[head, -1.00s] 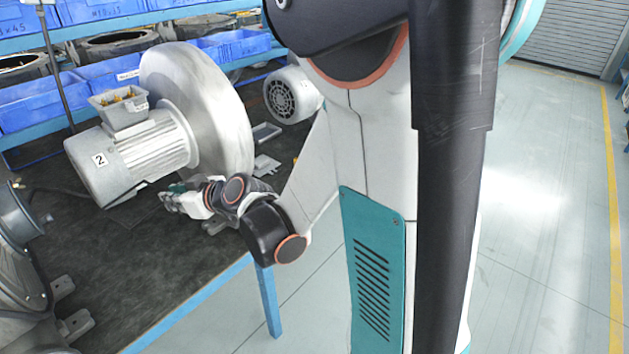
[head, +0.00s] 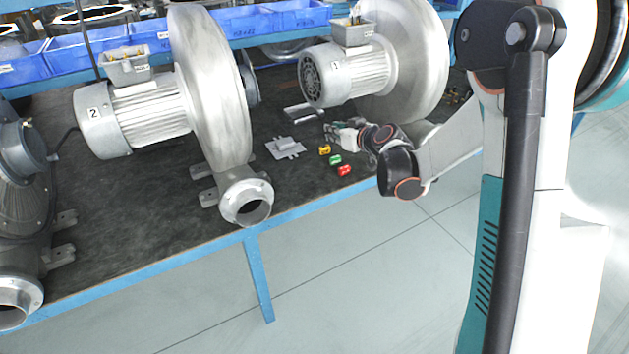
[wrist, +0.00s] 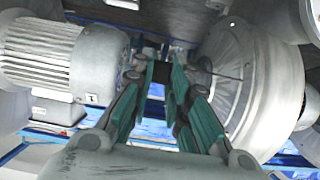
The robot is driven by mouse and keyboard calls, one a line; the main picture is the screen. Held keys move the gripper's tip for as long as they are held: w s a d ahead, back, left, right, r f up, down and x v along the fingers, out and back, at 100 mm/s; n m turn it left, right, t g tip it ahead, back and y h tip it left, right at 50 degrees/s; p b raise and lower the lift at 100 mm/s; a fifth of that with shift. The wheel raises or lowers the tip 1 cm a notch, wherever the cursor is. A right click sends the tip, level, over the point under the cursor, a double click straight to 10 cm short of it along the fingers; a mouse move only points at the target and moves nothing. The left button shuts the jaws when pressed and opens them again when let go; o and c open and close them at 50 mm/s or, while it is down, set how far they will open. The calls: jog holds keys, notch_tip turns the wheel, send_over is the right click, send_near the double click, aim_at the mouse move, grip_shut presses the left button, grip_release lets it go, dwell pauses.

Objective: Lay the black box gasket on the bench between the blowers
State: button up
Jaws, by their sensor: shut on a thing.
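My gripper (head: 337,132) is low over the bench (head: 110,205), just in front of blower 1 (head: 405,70) and to the right of blower 2 (head: 212,85). In the wrist view my gripper (wrist: 168,85) has its green-padded fingers closed on a dark, thin thing (wrist: 178,88), which I take to be the black box gasket. Its outline is mostly hidden by the fingers. In the head view the gasket cannot be made out. The bench between the blowers is partly bare.
A grey flat part (head: 286,148) and a grey tray (head: 303,112) lie between the blowers. Small yellow (head: 324,149), green (head: 335,160) and red (head: 344,170) pieces lie near my gripper. Blue bins (head: 105,45) line the back. Another blower (head: 20,180) stands at left.

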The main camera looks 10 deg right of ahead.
jog(key=b, duration=0.1)
send_over(330, 186)
notch_tip(330, 186, down, 5)
notch_tip(330, 186, down, 20)
jog(key=b, duration=0.7)
jog(key=shift+w+r, duration=0.1)
jog(key=shift+w, duration=0.05)
jog(key=shift+f, duration=0.25)
jog(key=shift+f, duration=0.3)
jog(key=o, duration=0.8)
jog(key=shift+s, duration=0.25)
jog(key=shift+c, duration=0.2)
jog(key=shift+f, duration=0.1)
